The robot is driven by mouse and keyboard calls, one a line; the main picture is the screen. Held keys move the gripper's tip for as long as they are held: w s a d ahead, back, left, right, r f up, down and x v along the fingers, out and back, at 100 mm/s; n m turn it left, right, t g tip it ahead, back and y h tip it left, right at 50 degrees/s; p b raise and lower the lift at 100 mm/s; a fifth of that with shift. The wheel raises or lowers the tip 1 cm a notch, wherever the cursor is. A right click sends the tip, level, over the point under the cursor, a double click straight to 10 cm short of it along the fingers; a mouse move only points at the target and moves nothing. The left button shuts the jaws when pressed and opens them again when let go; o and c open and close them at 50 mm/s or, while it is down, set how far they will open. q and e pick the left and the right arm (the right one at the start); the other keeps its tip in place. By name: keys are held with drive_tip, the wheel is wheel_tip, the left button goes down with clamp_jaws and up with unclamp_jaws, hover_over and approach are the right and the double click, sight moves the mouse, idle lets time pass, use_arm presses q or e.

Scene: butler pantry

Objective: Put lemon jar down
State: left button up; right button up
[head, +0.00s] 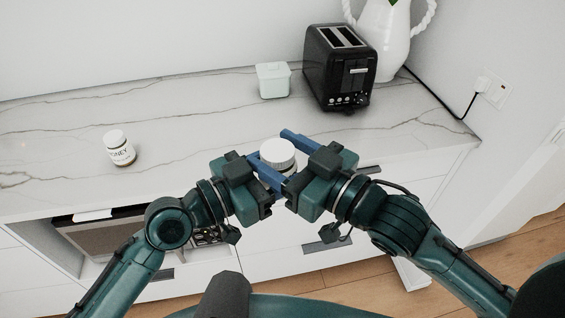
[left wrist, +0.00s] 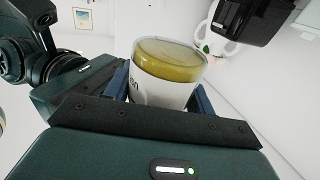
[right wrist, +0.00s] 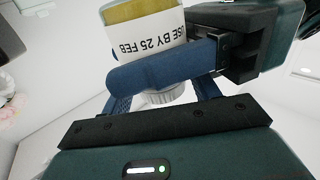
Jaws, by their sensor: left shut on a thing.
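The lemon jar (head: 278,153), with a white lid, is in the air between my two grippers in front of the counter's front edge. In the left wrist view its yellow contents and pale label (left wrist: 165,78) show. In the right wrist view its label (right wrist: 155,38) reads "USE BY 25 FEB". My left gripper (head: 270,168) is shut on the jar. My right gripper (head: 288,158) reaches in from the right with its fingers apart on either side of the lid, with a gap showing. The marble counter (head: 195,125) lies behind and below.
A white-lidded honey jar (head: 120,150) stands on the counter at left. A pale lidded box (head: 272,82), a black toaster (head: 338,70) and a white pitcher (head: 385,40) stand at the back.

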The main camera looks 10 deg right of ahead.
drive_tip(key=shift+o, duration=1.2)
use_arm(q)
drive_tip(key=shift+r, duration=0.1)
